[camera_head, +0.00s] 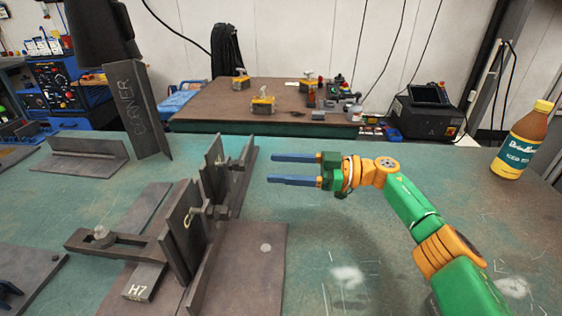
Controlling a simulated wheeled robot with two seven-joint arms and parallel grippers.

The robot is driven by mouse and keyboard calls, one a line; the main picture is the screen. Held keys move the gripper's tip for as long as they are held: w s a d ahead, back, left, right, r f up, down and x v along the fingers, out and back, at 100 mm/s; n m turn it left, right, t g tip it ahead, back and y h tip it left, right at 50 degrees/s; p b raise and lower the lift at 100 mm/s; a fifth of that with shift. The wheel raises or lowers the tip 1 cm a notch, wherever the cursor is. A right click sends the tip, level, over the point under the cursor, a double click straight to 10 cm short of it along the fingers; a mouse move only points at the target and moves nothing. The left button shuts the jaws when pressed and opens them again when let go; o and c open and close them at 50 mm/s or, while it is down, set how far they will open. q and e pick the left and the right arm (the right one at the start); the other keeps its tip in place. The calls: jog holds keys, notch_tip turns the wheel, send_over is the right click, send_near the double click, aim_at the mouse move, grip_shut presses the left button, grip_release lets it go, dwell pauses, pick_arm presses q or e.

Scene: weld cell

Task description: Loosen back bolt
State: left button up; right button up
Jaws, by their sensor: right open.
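A dark steel fixture (203,250) stands on the green welding table, with upright plates in a row. The back bolt (226,164) passes through the far upright plates. A nearer bolt (208,212) sits on the near plates. My right gripper (272,169) reaches in from the right, with two blue fingers pointing left toward the back bolt. It is open and empty, apart from the bolt, with a gap between the fingertips and the plates. My left gripper is not in view.
An angle piece marked CORNER (139,112) and another angle bar (90,157) stand at the left. A bottle (522,142) stands at the right edge. A brown table (200,112) with yellow items is behind. The green tabletop (330,215) is clear right of the fixture.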

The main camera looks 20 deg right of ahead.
aim_at(250, 167)
jog(key=x, duration=0.7)
jog(key=shift+a, duration=0.15)
grip_shut()
